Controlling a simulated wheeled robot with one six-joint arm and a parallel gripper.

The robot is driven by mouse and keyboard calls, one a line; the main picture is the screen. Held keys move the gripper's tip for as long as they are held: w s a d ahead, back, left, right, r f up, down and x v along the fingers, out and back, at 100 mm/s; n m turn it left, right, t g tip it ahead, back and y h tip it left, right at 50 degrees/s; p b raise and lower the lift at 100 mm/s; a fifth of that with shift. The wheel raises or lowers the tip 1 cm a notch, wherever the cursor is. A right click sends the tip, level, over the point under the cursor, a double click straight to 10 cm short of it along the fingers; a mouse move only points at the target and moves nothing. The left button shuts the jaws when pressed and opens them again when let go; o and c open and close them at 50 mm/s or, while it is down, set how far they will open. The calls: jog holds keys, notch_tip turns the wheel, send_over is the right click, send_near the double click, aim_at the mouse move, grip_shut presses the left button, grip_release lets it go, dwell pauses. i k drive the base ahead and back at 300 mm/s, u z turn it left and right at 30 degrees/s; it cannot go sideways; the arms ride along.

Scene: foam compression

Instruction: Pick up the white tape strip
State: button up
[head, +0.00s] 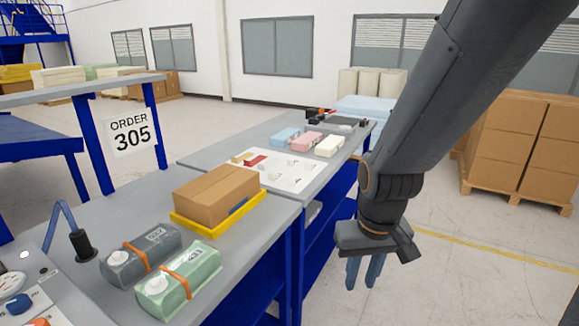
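I cannot pick out a white tape strip for certain. A white sheet (308,181) lies on the bench with small pale items and a red and a tan block on it; these are too small to tell apart. My gripper (362,283) hangs pointing down beyond the right edge of the bench, clear of everything on it. Its two blue-grey fingers show a gap between them, with nothing held.
A cardboard box (215,195) sits in a yellow tray (190,226). A grey wrapped pack (142,256) and a green one (180,285) lie nearer. Blue, pink and cream blocks (305,141) stand farther back. Stacked cartons (505,125) stand on a pallet at right.

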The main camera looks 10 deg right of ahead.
aim_at(271, 162)
jog(key=z, duration=0.4)
jog(key=k, duration=0.5)
jog(key=z, duration=0.75)
jog(key=i, duration=1.4)
jog(key=u, duration=0.45)
jog(key=i, duration=0.9)
jog(key=u, duration=1.6)
jog(key=i, duration=0.6)
jog(key=u, duration=0.55)
